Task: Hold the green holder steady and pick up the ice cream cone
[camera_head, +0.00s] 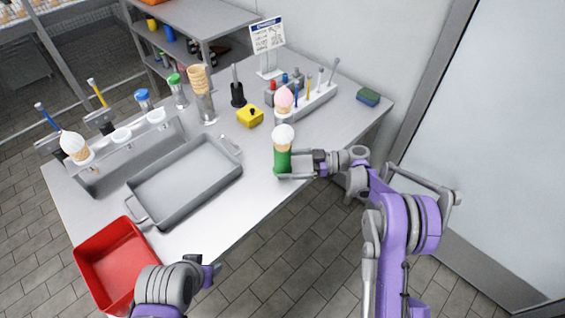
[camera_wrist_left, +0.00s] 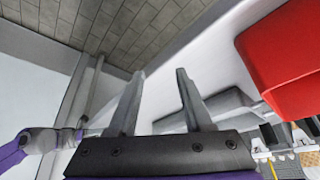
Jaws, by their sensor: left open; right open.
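The green holder (camera_head: 282,163) stands upright near the table's front right edge. An ice cream cone with a white scoop (camera_head: 283,134) sits in its top; the cone below the scoop is mostly hidden. My right gripper (camera_head: 290,170) is open at the holder's right side, with a finger reaching along its near lower side. I cannot tell whether it touches. My left gripper (camera_head: 214,272) is low at the front, apart from the holder. In the left wrist view its fingers (camera_wrist_left: 160,74) are spread with nothing between them.
A grey metal tray (camera_head: 186,212) and a red bin (camera_head: 78,243) lie left of the holder. A rack holds another white-scoop cone (camera_head: 76,146). The table between tray and holder is clear.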

